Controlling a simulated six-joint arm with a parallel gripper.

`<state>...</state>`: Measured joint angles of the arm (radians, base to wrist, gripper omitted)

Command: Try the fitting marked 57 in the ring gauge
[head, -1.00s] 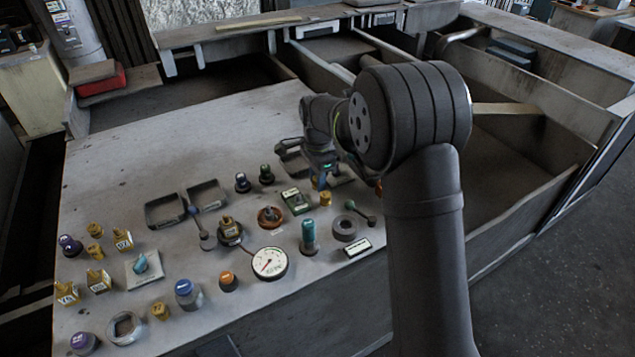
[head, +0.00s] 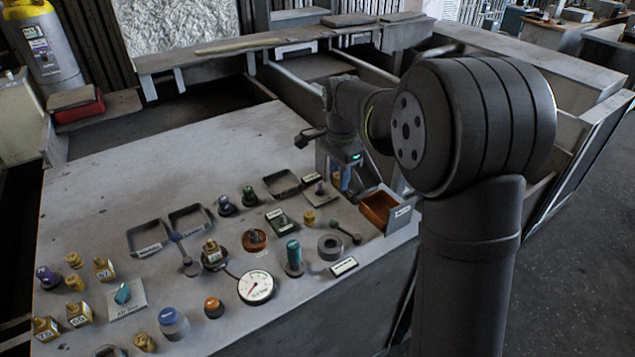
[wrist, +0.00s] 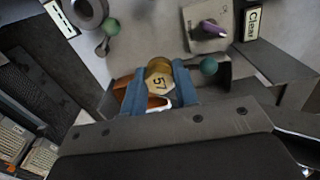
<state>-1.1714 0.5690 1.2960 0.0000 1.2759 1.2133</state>
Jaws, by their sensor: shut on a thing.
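My gripper (wrist: 158,88) is shut on the brass fitting marked 57 (wrist: 159,77), which sits between its blue fingers in the wrist view. The number faces the camera. In the head view my gripper (head: 345,182) is at the right side of the bench, beside the orange bin; the fitting cannot be made out there. A thick grey ring (head: 330,246), which looks like the ring gauge, lies flat near the front edge with a small label in front of it. It shows partly at the top left of the wrist view (wrist: 88,12).
An orange bin (head: 379,209) stands at the right edge. A green-knobbed tool (head: 345,231) lies between bin and ring. A teal-topped cylinder (head: 293,257) and dial gauge (head: 256,287) stand left of the ring. A purple-knobbed plate (head: 320,192) is near my gripper. The back-left bench is clear.

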